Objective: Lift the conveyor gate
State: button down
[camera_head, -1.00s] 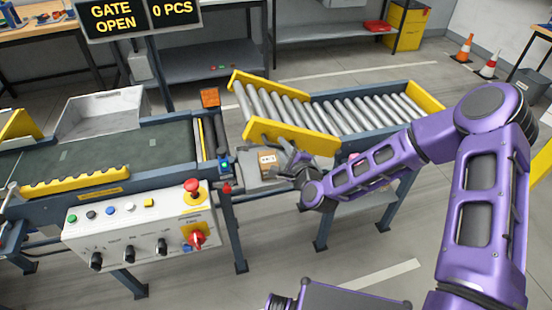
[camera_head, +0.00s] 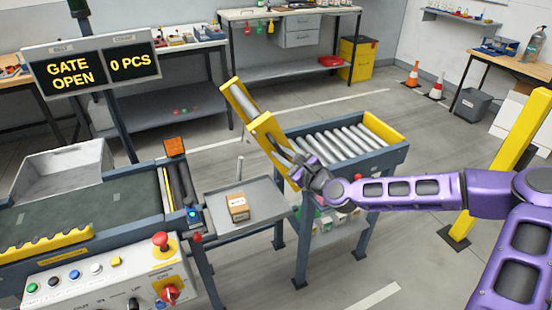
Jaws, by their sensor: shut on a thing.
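The conveyor gate (camera_head: 262,128) is a hinged roller section with yellow side rails. It is tilted steeply, its free end up at the left and its lower end at the fixed roller conveyor (camera_head: 352,142). My gripper (camera_head: 298,165) is at the near yellow rail, toward its lower right end, and is shut on the gate. The exact contact is small and partly hidden by the fingers. A sign (camera_head: 92,70) reads "GATE OPEN" and "0 PCS".
A grey tray (camera_head: 218,206) under the gap holds a small cardboard box (camera_head: 238,206). The belt conveyor (camera_head: 95,212) and control panel (camera_head: 105,275) stand left. A yellow post (camera_head: 500,165) stands right, near my arm. Open floor lies in front.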

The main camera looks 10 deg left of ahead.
dwell(0.4)
jog(key=c, duration=0.8)
grip_release()
jog(key=shift+c, duration=0.2)
jog(key=shift+s, duration=0.1)
jog(key=v, duration=1.7)
jog(key=shift+d, duration=0.2)
